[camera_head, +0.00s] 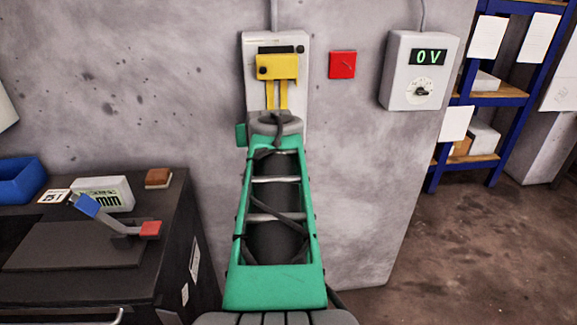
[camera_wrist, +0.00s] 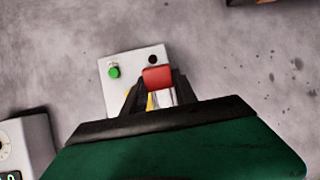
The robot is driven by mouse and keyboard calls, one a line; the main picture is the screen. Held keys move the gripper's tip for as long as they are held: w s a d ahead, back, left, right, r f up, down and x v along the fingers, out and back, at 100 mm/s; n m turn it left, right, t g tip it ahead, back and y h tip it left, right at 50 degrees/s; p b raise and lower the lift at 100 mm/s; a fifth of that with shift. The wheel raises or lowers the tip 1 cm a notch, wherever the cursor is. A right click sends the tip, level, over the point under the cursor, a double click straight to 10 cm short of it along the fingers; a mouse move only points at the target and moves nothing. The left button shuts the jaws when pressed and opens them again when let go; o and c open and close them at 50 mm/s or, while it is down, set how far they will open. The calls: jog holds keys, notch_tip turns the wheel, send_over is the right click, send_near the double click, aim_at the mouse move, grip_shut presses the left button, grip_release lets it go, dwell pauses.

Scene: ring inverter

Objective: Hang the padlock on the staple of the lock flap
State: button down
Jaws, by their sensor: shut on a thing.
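My gripper (camera_wrist: 158,84) shows in the wrist view with its dark fingers shut on a red block-like body, which I take to be the padlock (camera_wrist: 157,77). Its shackle cannot be made out. Behind it is the white wall box (camera_wrist: 115,90), with a bit of yellow between the fingers. In the head view this box (camera_head: 251,80) carries a yellow flap (camera_head: 278,67) near its top, which looks like the lock flap. My green arm reaches up to the box's lower part and hides my fingers and the padlock there. The staple cannot be made out.
A grey meter box (camera_head: 400,90) reading 0 V hangs on the right, with a red square (camera_head: 342,65) on the wall before it. A dark workbench (camera_head: 150,235) with a blue-and-red lever stands at left. Blue shelves (camera_head: 520,90) stand far right. The floor between is clear.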

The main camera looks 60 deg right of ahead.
jog(key=s+d+g+b, duration=0.1)
jog(key=s+d, duration=0.2)
jog(key=s, duration=0.1)
jog(key=w+d+f+p, duration=0.1)
jog(key=w+d+p, duration=0.2)
jog(key=w+d, duration=0.2)
jog(key=shift+d+f+m, duration=0.3)
jog(key=shift+d+m, duration=0.1)
jog(key=shift+d, duration=0.4)
jog(key=shift+w, duration=0.1)
dwell(0.5)
jog(key=c, duration=0.9)
grip_release()
